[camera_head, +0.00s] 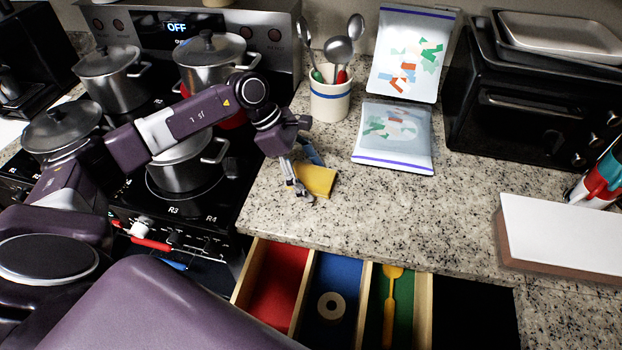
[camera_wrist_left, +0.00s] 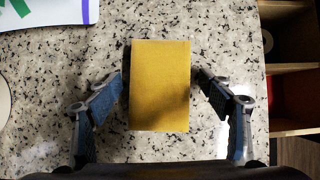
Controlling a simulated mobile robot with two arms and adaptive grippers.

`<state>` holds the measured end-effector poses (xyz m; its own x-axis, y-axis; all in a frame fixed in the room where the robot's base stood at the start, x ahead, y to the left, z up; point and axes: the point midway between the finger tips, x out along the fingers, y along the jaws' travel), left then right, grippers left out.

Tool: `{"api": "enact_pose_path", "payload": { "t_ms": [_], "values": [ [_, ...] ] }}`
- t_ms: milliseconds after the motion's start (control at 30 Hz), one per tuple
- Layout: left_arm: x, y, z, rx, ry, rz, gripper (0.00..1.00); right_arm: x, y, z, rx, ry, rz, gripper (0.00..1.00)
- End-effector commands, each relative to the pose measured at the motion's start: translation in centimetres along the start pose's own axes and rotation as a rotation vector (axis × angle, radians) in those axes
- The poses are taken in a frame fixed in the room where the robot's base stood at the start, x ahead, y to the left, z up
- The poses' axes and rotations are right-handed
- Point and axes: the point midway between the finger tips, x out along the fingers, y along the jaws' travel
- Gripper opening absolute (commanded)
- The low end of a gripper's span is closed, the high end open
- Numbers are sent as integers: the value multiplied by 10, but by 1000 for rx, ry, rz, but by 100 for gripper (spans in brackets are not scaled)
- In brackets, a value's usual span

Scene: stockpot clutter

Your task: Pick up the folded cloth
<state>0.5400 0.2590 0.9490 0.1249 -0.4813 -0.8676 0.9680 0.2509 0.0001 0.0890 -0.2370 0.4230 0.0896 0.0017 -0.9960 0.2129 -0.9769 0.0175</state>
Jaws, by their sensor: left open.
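The folded cloth is a yellow block-like piece (camera_head: 318,179) on the speckled counter, near the counter's front edge beside the stove. In the left wrist view the yellow cloth (camera_wrist_left: 160,85) lies upright in the picture between the fingers. My left gripper (camera_head: 298,180) is over it, reaching in from the left and hiding part of it. In the left wrist view my left gripper (camera_wrist_left: 161,100) is open, one finger on each side of the cloth, with a gap visible on both sides. My right gripper does not show.
An open drawer (camera_head: 308,300) below the counter holds a tape roll (camera_head: 331,306) and a yellow spatula (camera_head: 391,295). Pots (camera_head: 180,165) stand on the stove at left. A utensil crock (camera_head: 329,101) and plastic bags (camera_head: 394,138) are behind. Counter right of the cloth is clear.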

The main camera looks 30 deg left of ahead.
Motion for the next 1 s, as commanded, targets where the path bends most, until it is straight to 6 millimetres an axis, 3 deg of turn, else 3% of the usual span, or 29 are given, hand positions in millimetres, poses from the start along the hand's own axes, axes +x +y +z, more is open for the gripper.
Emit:
{"api": "enact_pose_path", "payload": {
  "t_ms": [133,533,1000],
  "values": [
    [0,0,0,0,0,0,71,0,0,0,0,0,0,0],
    [0,0,0,0,1,0,28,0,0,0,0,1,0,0],
    [-6,0,3,-1,0,-1,27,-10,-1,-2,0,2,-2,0]
  ]
}}
